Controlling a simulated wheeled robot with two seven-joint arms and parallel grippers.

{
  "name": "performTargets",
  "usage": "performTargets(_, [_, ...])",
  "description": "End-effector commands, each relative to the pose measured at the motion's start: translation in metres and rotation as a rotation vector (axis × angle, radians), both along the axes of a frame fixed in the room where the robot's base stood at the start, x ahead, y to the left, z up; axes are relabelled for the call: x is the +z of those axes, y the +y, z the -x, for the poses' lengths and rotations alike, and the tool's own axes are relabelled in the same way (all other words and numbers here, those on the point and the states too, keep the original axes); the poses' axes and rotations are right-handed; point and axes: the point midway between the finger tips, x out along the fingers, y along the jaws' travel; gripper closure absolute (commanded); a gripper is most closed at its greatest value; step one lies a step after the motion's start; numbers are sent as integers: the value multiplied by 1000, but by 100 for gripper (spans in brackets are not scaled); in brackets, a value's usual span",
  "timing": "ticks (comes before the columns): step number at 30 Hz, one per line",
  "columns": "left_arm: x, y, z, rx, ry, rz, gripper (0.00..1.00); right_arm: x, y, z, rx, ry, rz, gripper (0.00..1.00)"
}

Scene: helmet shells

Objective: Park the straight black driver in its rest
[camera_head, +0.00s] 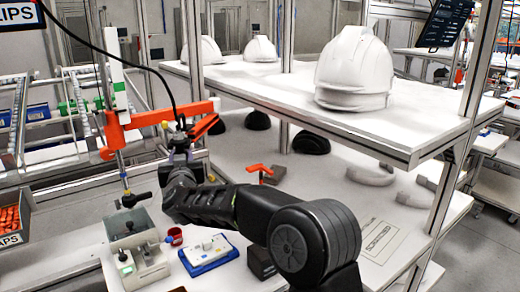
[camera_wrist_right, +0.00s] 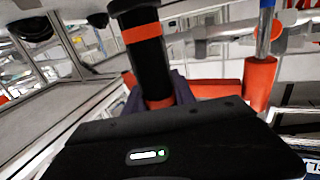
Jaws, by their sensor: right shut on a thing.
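The straight black driver (camera_wrist_right: 143,55), with orange bands, stands up between the fingers of my right gripper (camera_wrist_right: 158,95) in the right wrist view. In the head view my right gripper (camera_head: 182,150) is beside the orange bracket (camera_head: 150,118) on a post, with a black cable running down to it. The driver is mostly hidden there by gripper and bracket. The orange part (camera_wrist_right: 215,88) lies right behind the driver in the wrist view; I cannot tell whether the driver touches it or sits in a rest. My left gripper is not in view.
A grey fixture (camera_head: 137,252), a red cup (camera_head: 174,236) and a blue-and-white tray (camera_head: 207,254) stand on the bench below my arm. An orange tool (camera_head: 262,172) lies further back. A shelf (camera_head: 340,125) with white helmet shells (camera_head: 355,70) overhangs the right side.

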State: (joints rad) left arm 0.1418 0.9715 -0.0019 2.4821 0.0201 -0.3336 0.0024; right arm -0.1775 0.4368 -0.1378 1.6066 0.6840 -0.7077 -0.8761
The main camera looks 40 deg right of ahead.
Motion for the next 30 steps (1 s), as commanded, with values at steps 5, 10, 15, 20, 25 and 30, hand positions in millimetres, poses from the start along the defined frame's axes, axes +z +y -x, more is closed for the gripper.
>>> performTargets(5, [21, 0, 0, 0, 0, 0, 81, 22, 0, 0, 0, 0, 0, 100])
performTargets(10, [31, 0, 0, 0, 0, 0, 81, 45, 0, 0, 0, -2, 0, 100])
performTargets(15, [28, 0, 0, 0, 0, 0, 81, 61, 0, 0, 0, -1, -1, 100])
performTargets(20, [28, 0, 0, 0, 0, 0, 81, 66, 0, 0, 1, 0, 0, 100])
performTargets(25, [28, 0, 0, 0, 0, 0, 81, 65, 0, 0, 0, 0, 0, 100])
performTargets(30, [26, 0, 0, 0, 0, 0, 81, 65, -3, 3, -1, -1, 0, 100])
